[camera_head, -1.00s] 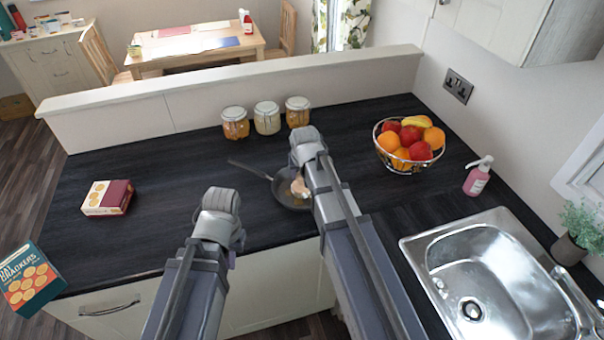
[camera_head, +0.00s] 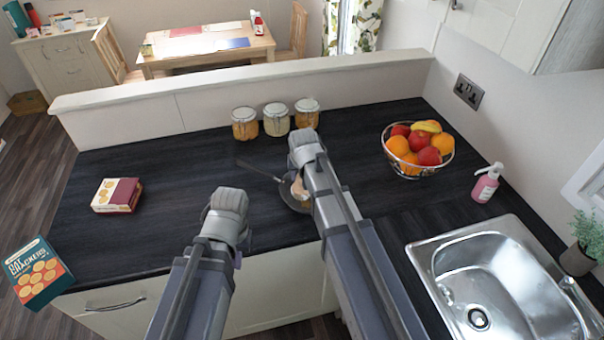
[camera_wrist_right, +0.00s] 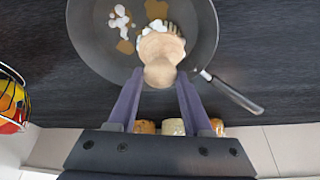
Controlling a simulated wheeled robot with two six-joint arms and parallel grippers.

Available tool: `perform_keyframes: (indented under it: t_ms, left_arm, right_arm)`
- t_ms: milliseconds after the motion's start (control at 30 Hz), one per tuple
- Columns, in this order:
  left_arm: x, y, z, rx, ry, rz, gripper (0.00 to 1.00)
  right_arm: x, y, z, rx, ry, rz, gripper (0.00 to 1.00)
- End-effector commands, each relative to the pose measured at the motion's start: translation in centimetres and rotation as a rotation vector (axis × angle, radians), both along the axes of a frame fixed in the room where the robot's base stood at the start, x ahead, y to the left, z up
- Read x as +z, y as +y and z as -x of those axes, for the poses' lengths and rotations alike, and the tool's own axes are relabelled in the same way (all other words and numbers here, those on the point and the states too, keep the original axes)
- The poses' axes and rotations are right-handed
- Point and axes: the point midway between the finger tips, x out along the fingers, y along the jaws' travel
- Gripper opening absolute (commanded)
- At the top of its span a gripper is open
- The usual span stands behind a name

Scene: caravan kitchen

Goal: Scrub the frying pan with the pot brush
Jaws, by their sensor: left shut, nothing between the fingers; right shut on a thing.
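The dark frying pan (camera_head: 287,196) lies on the black worktop, partly hidden by my right arm in the head view. Its handle points to the back left there. In the right wrist view the pan (camera_wrist_right: 90,45) shows white and brown patches on its inner surface. My right gripper (camera_wrist_right: 158,82) is shut on the pot brush (camera_wrist_right: 162,48), which has a round wooden body and pale bristles. The brush (camera_head: 299,190) is over the pan's inside, near the rim on the handle side; contact is hard to tell. My left gripper (camera_head: 239,256) is shut and empty, low at the front edge.
Several jars (camera_head: 276,119) stand behind the pan. A fruit bowl (camera_head: 417,170), a soap bottle (camera_head: 486,184) and the sink (camera_head: 490,290) are to the right. A small box (camera_head: 117,195) lies left; a cracker box (camera_head: 38,272) is at the front-left corner. The worktop between is clear.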

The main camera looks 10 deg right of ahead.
Motion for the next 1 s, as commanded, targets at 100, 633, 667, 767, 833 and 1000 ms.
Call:
perform_keyframes:
  t_ms: [100, 633, 667, 767, 833, 1000]
  left_arm:
    - [-0.1, 0.0, 0.0, 0.0, 0.0, 0.0, 0.0]
    - [-0.2, 0.0, 0.0, 0.0, 0.0, 0.0, 0.0]
    - [-0.2, 0.0, 0.0, 0.0, 0.0, 0.0, 0.0]
    - [-0.3, 0.0, 0.0, 0.0, 0.0, 0.0, 0.0]
    - [-0.3, 0.0, 0.0, 0.0, 0.0, 0.0, 0.0]
    - [-0.3, 0.0, 0.0, 0.0, 0.0, 0.0, 0.0]
  right_arm:
    - [-0.1, 0.1, 1.0, 0.0, 0.0, 0.0, 0.0]
    - [-0.2, -0.4, 2.2, -0.001, 0.0, 0.0, 0.0]
    - [-0.2, -0.5, 2.3, -0.002, 0.0, -0.001, 0.0]
    - [-0.2, -1.0, 2.7, -0.002, 0.0, -0.001, 0.0]
    - [-0.3, -1.4, 3.0, -0.001, 0.0, 0.0, 0.0]
    - [-0.3, -2.2, 3.5, -0.001, 0.0, 0.001, 0.0]
